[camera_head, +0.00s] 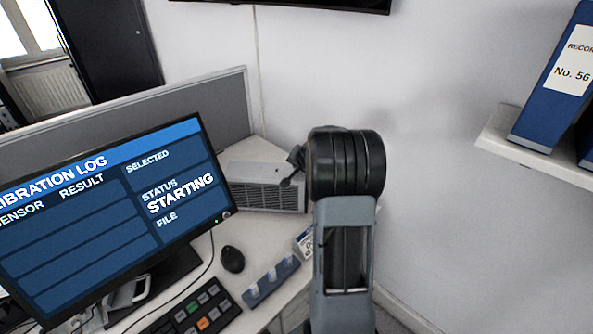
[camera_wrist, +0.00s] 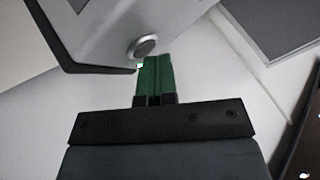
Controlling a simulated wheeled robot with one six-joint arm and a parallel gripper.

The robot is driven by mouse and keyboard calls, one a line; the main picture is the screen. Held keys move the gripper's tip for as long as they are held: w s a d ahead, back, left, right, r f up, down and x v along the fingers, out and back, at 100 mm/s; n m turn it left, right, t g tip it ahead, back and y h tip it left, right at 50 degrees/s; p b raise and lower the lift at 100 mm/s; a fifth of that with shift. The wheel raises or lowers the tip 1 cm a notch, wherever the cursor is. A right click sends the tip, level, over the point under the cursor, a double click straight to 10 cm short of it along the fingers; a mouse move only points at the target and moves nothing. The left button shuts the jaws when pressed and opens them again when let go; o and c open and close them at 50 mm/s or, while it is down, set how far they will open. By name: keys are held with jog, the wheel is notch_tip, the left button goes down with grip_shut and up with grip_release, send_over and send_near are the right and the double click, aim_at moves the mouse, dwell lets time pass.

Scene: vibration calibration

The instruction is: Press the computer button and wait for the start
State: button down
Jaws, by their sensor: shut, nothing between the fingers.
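The computer (camera_head: 262,182) is a grey box with a vented front, standing on the desk behind the monitor. In the wrist view its pale casing (camera_wrist: 100,25) fills the upper left, with a round metal button (camera_wrist: 142,47) near its corner. My gripper (camera_wrist: 156,60) has green fingers shut together with nothing between them. The fingertips are right beside the button's lower right edge; I cannot tell whether they touch it. In the head view my arm's dark wrist hides most of the gripper near the computer's right end. The monitor (camera_head: 110,215) reads "STATUS STARTING".
A mouse (camera_head: 232,259), a keypad (camera_head: 195,311) with green and orange keys and a blue holder (camera_head: 270,279) lie on the desk in front of the computer. A grey partition (camera_head: 215,105) stands behind. A shelf (camera_head: 535,150) with blue binders is at the right.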

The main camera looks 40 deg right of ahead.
jog(key=shift+r+p, duration=0.45)
jog(key=shift+r, duration=0.3)
notch_tip(320, 180, up, 5)
jog(key=p, duration=0.4)
dwell(0.9)
